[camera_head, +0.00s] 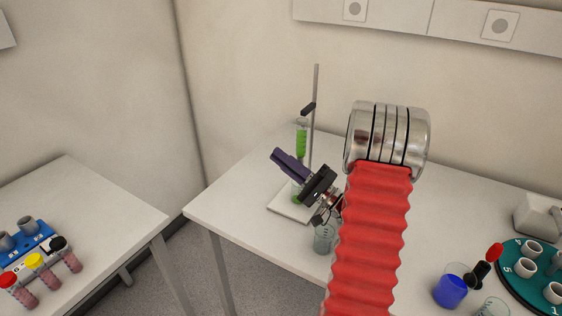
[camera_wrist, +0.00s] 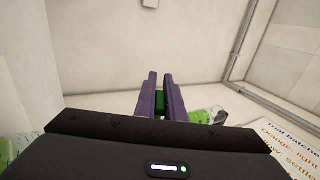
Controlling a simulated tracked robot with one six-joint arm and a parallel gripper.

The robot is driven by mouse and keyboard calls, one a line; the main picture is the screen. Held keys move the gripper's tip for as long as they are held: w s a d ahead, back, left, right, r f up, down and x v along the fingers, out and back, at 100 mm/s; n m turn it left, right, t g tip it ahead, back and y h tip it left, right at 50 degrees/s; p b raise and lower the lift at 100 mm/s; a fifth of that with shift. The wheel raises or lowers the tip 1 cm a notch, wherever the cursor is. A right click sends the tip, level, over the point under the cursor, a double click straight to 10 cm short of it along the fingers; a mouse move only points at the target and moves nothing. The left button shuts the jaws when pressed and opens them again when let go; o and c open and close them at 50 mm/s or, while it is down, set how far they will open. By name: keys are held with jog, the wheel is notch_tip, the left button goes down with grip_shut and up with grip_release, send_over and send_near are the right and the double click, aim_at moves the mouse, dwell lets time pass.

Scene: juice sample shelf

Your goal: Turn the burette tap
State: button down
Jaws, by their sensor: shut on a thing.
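The burette (camera_head: 301,139), a clear tube of bright green liquid, stands upright in a clamp on a grey rod (camera_head: 315,105). My gripper (camera_head: 275,153) has purple fingers pointing up and left, just in front of the burette's lower part. In the wrist view, the fingers (camera_wrist: 162,88) are close together, shut on a small dark green piece (camera_wrist: 160,102), which looks like the burette tap. The tap is hidden in the head view. Green liquid (camera_head: 297,190) shows below the burette, partly behind my gripper.
The stand has a white base (camera_head: 284,207) on the white table (camera_head: 240,215). A clear beaker (camera_head: 323,240) is close under my wrist. A blue-filled beaker (camera_head: 450,290) and green carousel (camera_head: 508,272) stand at right. A separate table (camera_head: 100,210) at left holds a blue rack (camera_head: 28,243).

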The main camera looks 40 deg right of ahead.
jog(key=shift+f, duration=0.2)
jog(key=c, duration=1.8)
grip_release()
jog(key=shift+c, duration=0.2)
jog(key=shift+r, duration=0.1)
jog(key=shift+r, duration=0.15)
